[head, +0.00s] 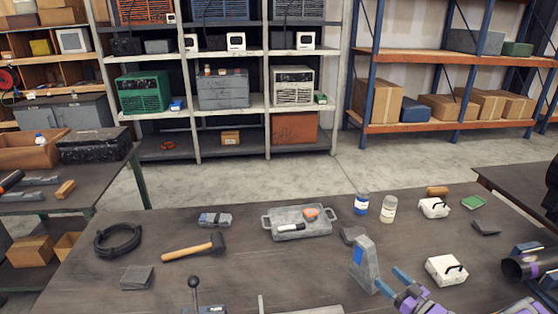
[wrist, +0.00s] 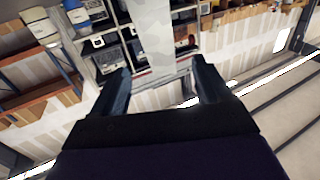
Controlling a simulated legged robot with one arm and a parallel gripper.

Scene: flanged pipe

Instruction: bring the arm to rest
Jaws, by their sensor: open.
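My gripper (head: 386,279) is at the lower right of the head view, over the near part of the dark workbench (head: 235,265). Its two blue fingers are spread apart. In the wrist view my gripper (wrist: 160,70) also shows open, with dark fingers at left and right. A grey upright block (head: 362,262) with a blue patch stands just left of the fingers in the head view. In the wrist view a pale grey upright shape (wrist: 152,38) appears in line with the gap; whether it is between the fingers or beyond them, I cannot tell.
A dark tube (head: 522,268) lies at the right edge. A white case (head: 446,269), two jars (head: 361,204) (head: 388,209), a grey tray (head: 298,224), a hammer (head: 195,248) and a black cable coil (head: 117,239) are on the bench. Shelves (head: 225,100) stand behind.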

